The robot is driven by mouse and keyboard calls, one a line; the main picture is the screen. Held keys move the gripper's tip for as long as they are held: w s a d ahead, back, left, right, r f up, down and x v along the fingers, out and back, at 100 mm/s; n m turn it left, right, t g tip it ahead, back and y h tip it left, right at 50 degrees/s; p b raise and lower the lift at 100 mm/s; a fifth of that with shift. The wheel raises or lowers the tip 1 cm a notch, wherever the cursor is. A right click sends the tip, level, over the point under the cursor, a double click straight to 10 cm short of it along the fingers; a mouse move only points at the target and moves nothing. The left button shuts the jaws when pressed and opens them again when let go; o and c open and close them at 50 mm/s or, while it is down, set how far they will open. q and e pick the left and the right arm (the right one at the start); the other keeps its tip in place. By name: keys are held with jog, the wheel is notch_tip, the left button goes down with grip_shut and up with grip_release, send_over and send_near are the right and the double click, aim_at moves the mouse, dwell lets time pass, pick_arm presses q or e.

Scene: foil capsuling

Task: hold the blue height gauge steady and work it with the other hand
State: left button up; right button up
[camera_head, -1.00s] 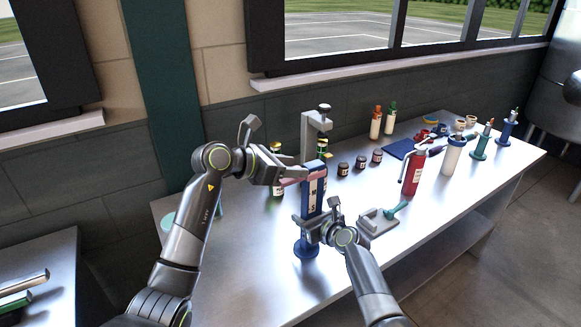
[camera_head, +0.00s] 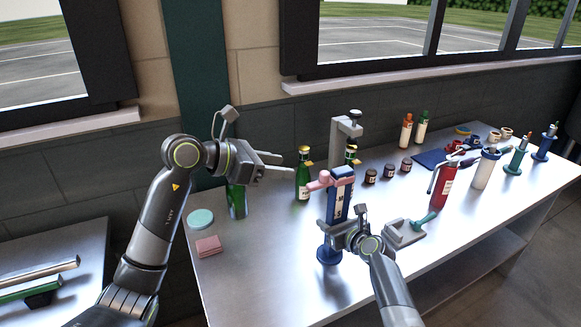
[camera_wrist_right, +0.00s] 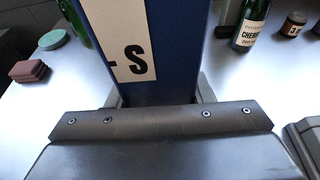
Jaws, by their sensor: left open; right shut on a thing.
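The blue height gauge (camera_head: 339,203) stands upright on its round blue base (camera_head: 329,254) near the table's front edge. It has a white lettered scale, and a pink arm (camera_head: 320,182) sticks out to the left near its top. My right gripper (camera_head: 338,236) is shut on the lower post. In the right wrist view the blue post (camera_wrist_right: 183,45) rises between the fingers, with part of its label showing; the fingertips are mostly hidden. My left gripper (camera_head: 287,169) is open and empty, left of the pink arm and apart from it.
Green bottles (camera_head: 303,178) and a grey stand (camera_head: 342,150) are behind the gauge. Small dark jars (camera_head: 371,174) and a red bottle (camera_head: 443,188) are to the right. A grey block with a teal handle (camera_head: 405,233) lies close right. Pink blocks (camera_head: 208,246) lie at left.

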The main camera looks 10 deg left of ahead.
dwell(0.4)
jog(key=o, duration=1.4)
